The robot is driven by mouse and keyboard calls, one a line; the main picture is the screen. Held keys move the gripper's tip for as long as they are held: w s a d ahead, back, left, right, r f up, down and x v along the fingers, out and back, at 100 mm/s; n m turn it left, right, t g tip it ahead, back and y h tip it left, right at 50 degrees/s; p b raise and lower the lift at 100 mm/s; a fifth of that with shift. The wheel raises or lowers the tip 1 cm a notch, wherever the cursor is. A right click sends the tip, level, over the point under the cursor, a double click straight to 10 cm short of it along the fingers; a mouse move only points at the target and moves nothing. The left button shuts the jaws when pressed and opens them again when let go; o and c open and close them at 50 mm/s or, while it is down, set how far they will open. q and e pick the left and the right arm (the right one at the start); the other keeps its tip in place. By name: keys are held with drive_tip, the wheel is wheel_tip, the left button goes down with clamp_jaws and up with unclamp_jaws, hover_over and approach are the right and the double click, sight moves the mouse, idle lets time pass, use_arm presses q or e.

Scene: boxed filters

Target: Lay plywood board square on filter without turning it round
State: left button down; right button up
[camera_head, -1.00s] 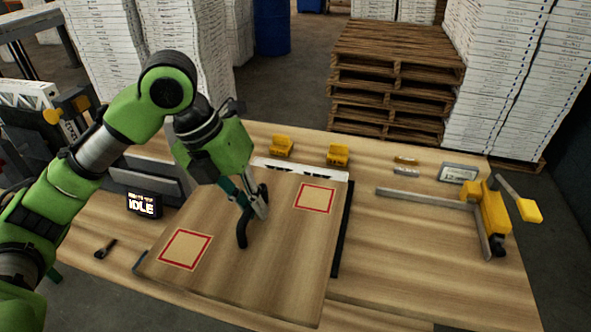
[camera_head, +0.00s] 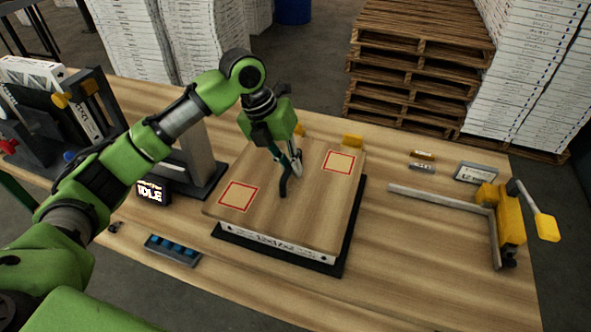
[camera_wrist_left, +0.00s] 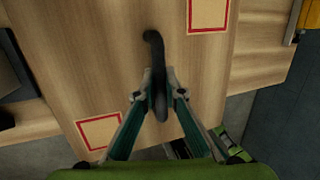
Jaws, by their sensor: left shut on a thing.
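The plywood board (camera_head: 262,222) has two red-outlined squares and a black curved handle (camera_head: 284,187). My left gripper (camera_head: 292,168) is shut on the handle; the left wrist view shows the fingers (camera_wrist_left: 160,98) on either side of it. The board is over the filter (camera_head: 275,244), whose white printed front side shows below the board's near edge. The board's left corner sticks out a little past the filter's. The rest of the filter is hidden. I cannot tell whether board and filter touch. My right gripper is not in view.
A black base (camera_head: 352,228) shows under the filter at front and right. A yellow block (camera_head: 352,141) stands at the far edge. A metal square with yellow clamp (camera_head: 510,225) lies right.

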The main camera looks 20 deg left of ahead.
use_arm(q)
drive_tip(key=w+f+p, duration=0.1)
drive_tip(key=w+f, duration=0.2)
drive_tip(key=shift+d, duration=0.1)
wheel_tip(320, 180, down, 2)
drive_tip(key=shift+f+p, duration=0.1)
drive_tip(key=shift+p, duration=0.75)
drive_tip(key=shift+f, duration=0.45)
drive_tip(key=c, duration=2.4)
unclamp_jaws()
drive_tip(key=shift+s+f, duration=0.1)
drive_tip(key=shift+f, duration=0.15)
drive_tip(key=shift+c, duration=0.2)
drive_tip(key=o, duration=0.3)
drive_tip(key=shift+s+r, duration=0.1)
drive_tip(key=shift+r, duration=0.1)
